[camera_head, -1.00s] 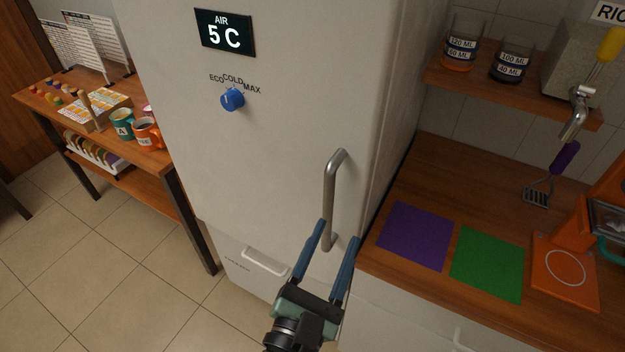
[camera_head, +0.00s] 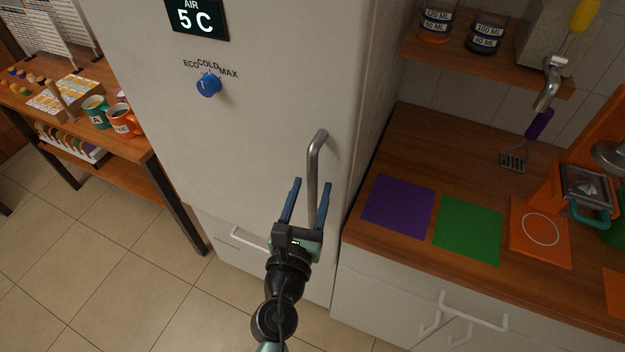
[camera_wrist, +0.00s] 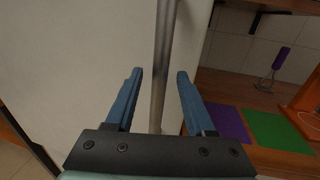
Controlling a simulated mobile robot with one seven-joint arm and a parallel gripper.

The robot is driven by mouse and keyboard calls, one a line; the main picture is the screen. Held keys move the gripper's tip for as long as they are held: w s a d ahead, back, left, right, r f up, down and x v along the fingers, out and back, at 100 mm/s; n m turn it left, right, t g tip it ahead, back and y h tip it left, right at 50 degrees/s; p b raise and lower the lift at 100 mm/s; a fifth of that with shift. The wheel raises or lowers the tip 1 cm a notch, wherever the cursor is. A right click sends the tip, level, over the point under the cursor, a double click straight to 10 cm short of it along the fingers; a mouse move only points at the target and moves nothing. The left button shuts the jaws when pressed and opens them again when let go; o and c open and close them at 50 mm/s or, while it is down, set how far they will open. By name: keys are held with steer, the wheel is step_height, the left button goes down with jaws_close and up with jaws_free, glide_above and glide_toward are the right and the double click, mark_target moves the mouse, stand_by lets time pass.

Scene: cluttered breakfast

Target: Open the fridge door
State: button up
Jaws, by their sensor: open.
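The fridge (camera_head: 260,130) is a tall off-white cabinet, and its door is shut. A grey vertical bar handle (camera_head: 314,170) sits near the right edge of the door. My gripper (camera_head: 311,184) is open, with its two blue fingers pointing at the door around the lower part of the handle. In the wrist view the handle (camera_wrist: 162,65) runs upright between the two spread fingertips (camera_wrist: 159,73), and neither finger appears to touch it. The lower end of the handle is hidden behind my gripper in the head view.
A wooden counter (camera_head: 400,135) with a purple mat (camera_head: 398,206) and a green mat (camera_head: 467,229) stands right of the fridge. An orange machine (camera_head: 560,190) is farther right. A side table (camera_head: 130,175) with mugs stands left. The tiled floor (camera_head: 90,240) at left is clear.

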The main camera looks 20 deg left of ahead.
steer(key=shift+w+a, duration=0.2)
steer(key=shift+w, duration=0.8)
jaws_close()
stand_by(0.8)
